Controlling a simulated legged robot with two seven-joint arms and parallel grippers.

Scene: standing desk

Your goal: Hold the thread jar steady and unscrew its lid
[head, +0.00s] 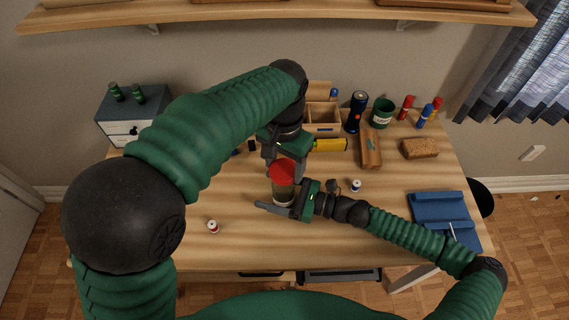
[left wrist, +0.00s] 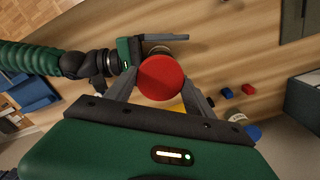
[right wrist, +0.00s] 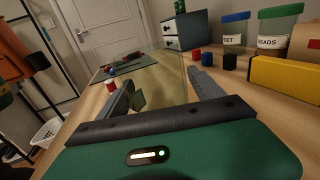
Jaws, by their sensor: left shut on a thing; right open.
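The thread jar is a clear jar (head: 283,194) standing on the desk in front of me, with a red lid (head: 283,172) at its top. My left gripper (left wrist: 161,72) reaches down from above and is shut on the red lid, one finger on each side. My right gripper (right wrist: 160,78) is low at the jar's body, its fingers apart on either side of the clear wall. It is open, and I cannot tell whether a finger touches the glass. The fingers hide part of the jar. Whether the lid is loosened cannot be seen.
Behind are a yellow box (head: 330,144), a wooden organizer (head: 322,128) and a long brown case (head: 371,150). A blue tray (head: 430,208) lies at right.

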